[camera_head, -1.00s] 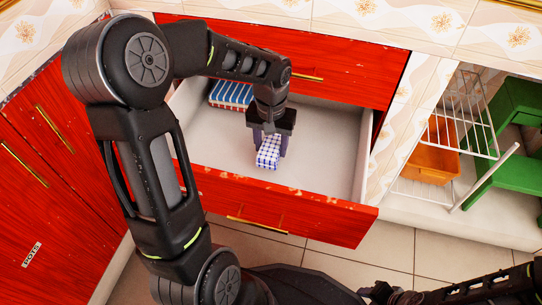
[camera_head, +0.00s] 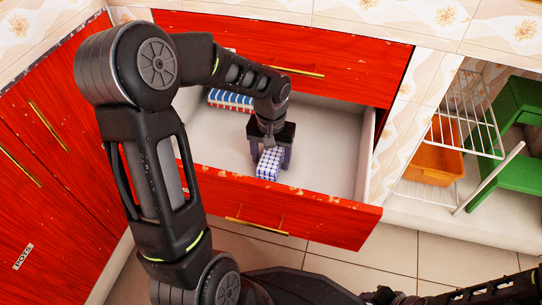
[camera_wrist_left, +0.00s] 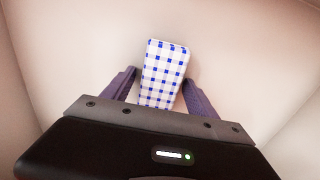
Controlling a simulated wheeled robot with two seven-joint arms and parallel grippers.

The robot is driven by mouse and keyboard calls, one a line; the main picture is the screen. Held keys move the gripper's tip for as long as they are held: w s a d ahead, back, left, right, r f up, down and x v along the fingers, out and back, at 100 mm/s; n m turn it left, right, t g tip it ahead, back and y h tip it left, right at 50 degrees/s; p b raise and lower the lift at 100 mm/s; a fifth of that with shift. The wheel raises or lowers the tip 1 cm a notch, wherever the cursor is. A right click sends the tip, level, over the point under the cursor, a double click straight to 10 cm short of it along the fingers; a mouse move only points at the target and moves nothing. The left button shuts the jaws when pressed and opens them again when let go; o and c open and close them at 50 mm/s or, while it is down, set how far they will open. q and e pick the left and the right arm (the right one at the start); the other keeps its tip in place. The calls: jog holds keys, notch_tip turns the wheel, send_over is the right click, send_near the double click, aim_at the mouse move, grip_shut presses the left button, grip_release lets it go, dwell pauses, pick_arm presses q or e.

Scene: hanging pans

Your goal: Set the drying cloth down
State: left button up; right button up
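The drying cloth (camera_head: 270,165), a small folded block with blue and white checks, is inside the open red drawer (camera_head: 300,205), near its front panel. It also shows in the left wrist view (camera_wrist_left: 163,72), where it appears to rest on the pale drawer floor. My left gripper (camera_head: 271,160) is over the drawer with its fingers pointing down. In the left wrist view its two purple fingers (camera_wrist_left: 160,92) stand apart on either side of the cloth, with a gap on each side. Part of my right arm shows at the bottom right; its fingers are not clear.
A blue-striped folded cloth (camera_head: 231,99) lies at the drawer's back left. The drawer floor to the right (camera_head: 335,150) is bare. Right of the cabinet are a white wire rack (camera_head: 470,115), an orange bin (camera_head: 433,160) and a green stool-like object (camera_head: 515,175).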

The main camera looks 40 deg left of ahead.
aim_at(271, 156)
pick_arm(q)
jog(key=shift+o, duration=0.2)
jog(key=shift+r, duration=0.1)
notch_tip(271, 156, up, 12)
jog(key=p, duration=0.5)
